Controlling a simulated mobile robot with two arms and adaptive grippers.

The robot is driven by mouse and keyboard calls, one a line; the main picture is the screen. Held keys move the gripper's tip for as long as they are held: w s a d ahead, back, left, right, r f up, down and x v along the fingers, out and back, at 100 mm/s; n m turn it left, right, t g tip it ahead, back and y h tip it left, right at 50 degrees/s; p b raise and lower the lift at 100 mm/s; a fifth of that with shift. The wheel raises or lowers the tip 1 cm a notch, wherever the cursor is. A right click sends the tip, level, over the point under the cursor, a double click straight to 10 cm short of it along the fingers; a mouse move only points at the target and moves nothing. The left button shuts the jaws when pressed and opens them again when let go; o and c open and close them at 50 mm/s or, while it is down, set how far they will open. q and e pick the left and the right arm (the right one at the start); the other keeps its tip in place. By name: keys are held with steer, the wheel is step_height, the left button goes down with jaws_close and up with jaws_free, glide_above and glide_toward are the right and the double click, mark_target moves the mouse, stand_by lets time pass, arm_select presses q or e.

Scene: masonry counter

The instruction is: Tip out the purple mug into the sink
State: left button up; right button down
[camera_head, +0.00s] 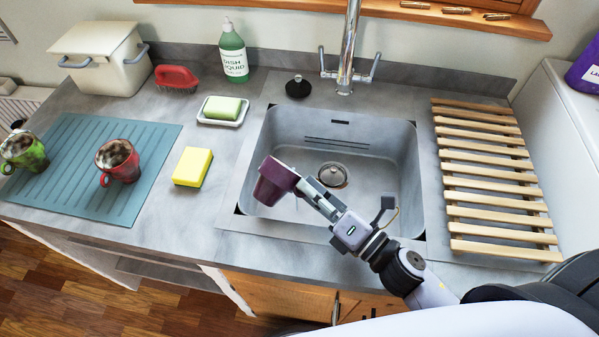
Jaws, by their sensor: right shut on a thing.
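The purple mug (271,185) is over the left front part of the sink, tilted a little, with a pale inner rim showing at its upper left. My right gripper (310,189) is shut on the mug from its right side. The mug's contents cannot be made out. The grey sink (392,160) is a square basin with a round drain in its middle, partly behind my gripper. My left gripper is not in view.
A red mug (120,163) and a green mug (24,152) stand on a blue mat (85,195) at left. A wooden slatted rack (490,185) is at right; the tap (347,55) rises behind.

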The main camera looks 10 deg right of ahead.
steer(key=shift+d+f+m, duration=0.1)
steer(key=shift+f+m, duration=0.1)
steer(key=shift+m, duration=0.2)
steer(key=shift+w+d+r+m+p, duration=0.2)
steer(key=shift+m+p, duration=0.35)
steer(key=shift+m, duration=0.35)
stand_by(0.7)
steer(key=shift+w+d+r+m+p, duration=0.15)
steer(key=shift+w+d+m+p, duration=0.45)
steer(key=shift+m, duration=0.3)
stand_by(0.4)
steer(key=shift+w+d+f+m, duration=0.1)
steer(key=shift+d+f+m, duration=0.25)
steer(key=shift+f+m, duration=0.4)
stand_by(0.6)
